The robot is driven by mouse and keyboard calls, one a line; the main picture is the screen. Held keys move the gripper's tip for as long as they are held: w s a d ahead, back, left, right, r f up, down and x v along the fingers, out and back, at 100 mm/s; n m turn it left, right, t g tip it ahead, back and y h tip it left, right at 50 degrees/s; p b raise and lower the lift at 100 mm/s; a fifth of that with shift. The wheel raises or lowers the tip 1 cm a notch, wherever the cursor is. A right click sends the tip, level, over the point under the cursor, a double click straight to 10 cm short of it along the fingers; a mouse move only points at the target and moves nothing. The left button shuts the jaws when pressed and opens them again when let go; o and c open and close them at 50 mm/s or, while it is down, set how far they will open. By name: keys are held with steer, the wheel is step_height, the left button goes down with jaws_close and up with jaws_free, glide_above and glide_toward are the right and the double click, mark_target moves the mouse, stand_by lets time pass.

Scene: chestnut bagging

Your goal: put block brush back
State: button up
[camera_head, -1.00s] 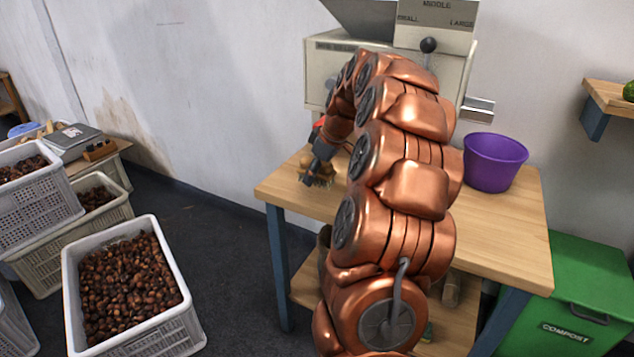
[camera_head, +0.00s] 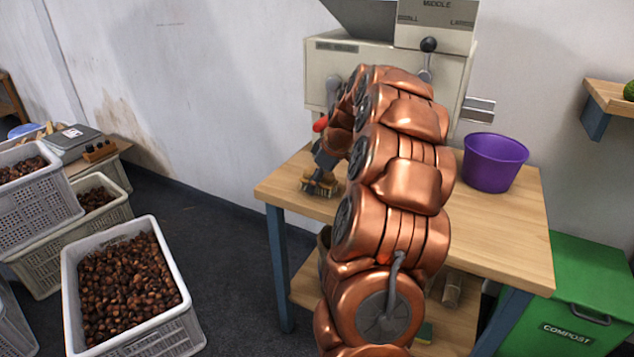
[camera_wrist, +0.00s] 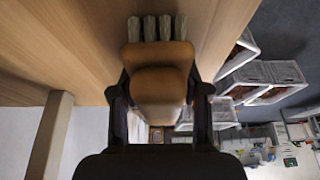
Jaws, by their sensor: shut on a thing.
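The block brush (camera_head: 320,187) has a tan wooden body and pale bristle tufts. In the head view it is at the left part of the wooden table (camera_head: 285,187), bristles down, at or just above the top; I cannot tell if they touch. My gripper (camera_head: 322,168) is shut on it, partly hidden by my copper arm. In the wrist view the brush (camera_wrist: 158,80) sits between the two dark fingers of my gripper (camera_wrist: 158,95), with its bristles pointing to the top of the picture.
A beige machine (camera_head: 330,75) with a black-knobbed lever stands at the table's back. A purple bucket (camera_head: 494,162) is on the table's right. A green compost bin (camera_head: 575,300) stands at right. Crates of chestnuts (camera_head: 185,330) are on the floor at left.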

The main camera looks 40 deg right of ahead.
steer(key=shift+f, duration=0.15)
steer(key=o, duration=1.1)
steer(key=shift+s+r, duration=0.1)
steer(key=shift+r, duration=0.35)
steer(key=p+v, duration=0.1)
steer(key=v, duration=1)
steer(key=shift+s+r, duration=0.1)
steer(key=shift+r, duration=0.1)
steer(key=shift+a, duration=0.1)
